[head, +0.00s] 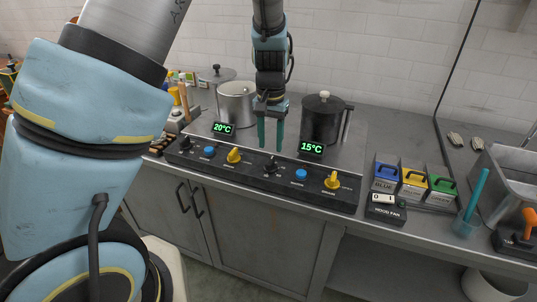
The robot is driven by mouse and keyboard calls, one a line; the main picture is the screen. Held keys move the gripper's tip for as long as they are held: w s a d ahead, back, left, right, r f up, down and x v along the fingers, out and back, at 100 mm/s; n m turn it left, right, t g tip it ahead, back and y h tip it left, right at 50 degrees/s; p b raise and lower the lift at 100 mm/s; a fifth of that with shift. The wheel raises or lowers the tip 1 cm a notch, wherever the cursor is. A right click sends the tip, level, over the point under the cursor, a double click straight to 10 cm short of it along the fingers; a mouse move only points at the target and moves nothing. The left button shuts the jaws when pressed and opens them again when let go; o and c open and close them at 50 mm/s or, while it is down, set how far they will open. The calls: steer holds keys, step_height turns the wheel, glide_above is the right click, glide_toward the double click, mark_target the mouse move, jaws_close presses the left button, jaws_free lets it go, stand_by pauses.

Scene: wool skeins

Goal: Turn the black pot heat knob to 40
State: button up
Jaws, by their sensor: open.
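The black pot (322,120) stands at the right of the stove top, with a lid on it. A green readout (312,147) in front of it shows 15°C. The front panel's right group has a black knob (270,166), a blue button (301,174) and a yellow knob (333,180). Their labels are too small to read, so I cannot tell which is the heat knob. My gripper (271,147) points down, open and empty, with its teal fingertips just above and behind the right group's black knob, seemingly apart from it.
A steel pot (237,103) stands left of my gripper, with a readout (223,129) of 20°C. The panel's left group has another black knob (185,144), blue button (208,152) and yellow knob (234,156). Blue, yellow and green boxes (413,182) stand at right.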

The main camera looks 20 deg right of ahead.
mark_target(271, 160)
steer(key=shift+f+p, duration=0.4)
steer(key=shift+f, duration=2.35)
steer(key=shift+c, duration=0.4)
jaws_close()
